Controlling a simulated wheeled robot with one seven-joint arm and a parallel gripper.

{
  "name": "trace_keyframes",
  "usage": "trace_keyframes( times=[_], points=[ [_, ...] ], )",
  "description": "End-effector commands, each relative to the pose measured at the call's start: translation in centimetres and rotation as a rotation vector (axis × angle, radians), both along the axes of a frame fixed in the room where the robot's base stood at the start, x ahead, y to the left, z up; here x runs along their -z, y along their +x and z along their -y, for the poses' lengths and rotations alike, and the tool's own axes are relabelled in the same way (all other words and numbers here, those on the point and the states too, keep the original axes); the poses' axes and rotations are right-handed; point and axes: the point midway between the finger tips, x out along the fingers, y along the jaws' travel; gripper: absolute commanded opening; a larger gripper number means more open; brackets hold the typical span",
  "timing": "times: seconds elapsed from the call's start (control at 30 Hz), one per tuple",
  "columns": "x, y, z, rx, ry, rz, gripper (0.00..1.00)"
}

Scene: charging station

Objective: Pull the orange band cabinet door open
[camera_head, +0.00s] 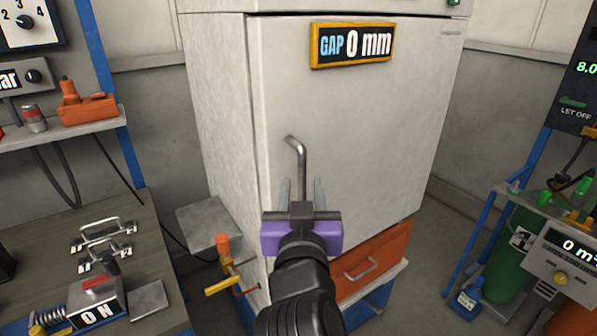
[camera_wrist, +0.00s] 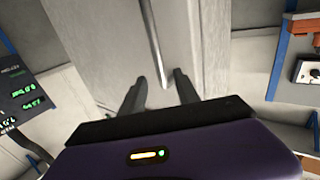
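The pale grey cabinet door (camera_head: 370,125) fills the middle of the head view and looks shut. Its sign (camera_head: 352,45), in an orange-yellow frame, reads GAP 0 mm. A bent metal bar handle (camera_head: 299,155) stands upright near the door's left edge. The handle also shows in the wrist view (camera_wrist: 153,45). My purple-bodied gripper (camera_head: 301,182) is in front of the handle's lower part. In the wrist view my gripper (camera_wrist: 160,78) is open, its two fingers apart on either side of the handle's line. I cannot tell whether the fingertips reach around the bar. The handle's lower end is partly hidden.
An orange drawer front (camera_head: 375,260) with its own handle is below the door. A workbench (camera_head: 150,225) with handles and an ON switch box (camera_head: 98,300) is at left. A blue-framed rack with a green cylinder (camera_head: 510,250) is at right. Floor shows between cabinet and rack.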

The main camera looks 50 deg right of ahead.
Motion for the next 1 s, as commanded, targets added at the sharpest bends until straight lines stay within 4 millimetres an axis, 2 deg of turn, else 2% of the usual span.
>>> trace_keyframes(
  times=[0.17, 0.4, 0.6, 0.97, 1.0],
  points=[
    [0.0, 0.8, 1.2, 0.007, 0.017, 0.004, 0.38],
    [0.0, 3.2, 4.0, 0.004, 0.017, 0.005, 0.38],
    [0.1, 4.6, 5.6, 0.002, 0.015, 0.006, 0.38],
    [0.2, 5.0, 6.0, -0.001, 0.014, 0.005, 0.38],
    [0.2, 5.0, 6.0, -0.001, 0.014, 0.005, 0.3]
  ],
)
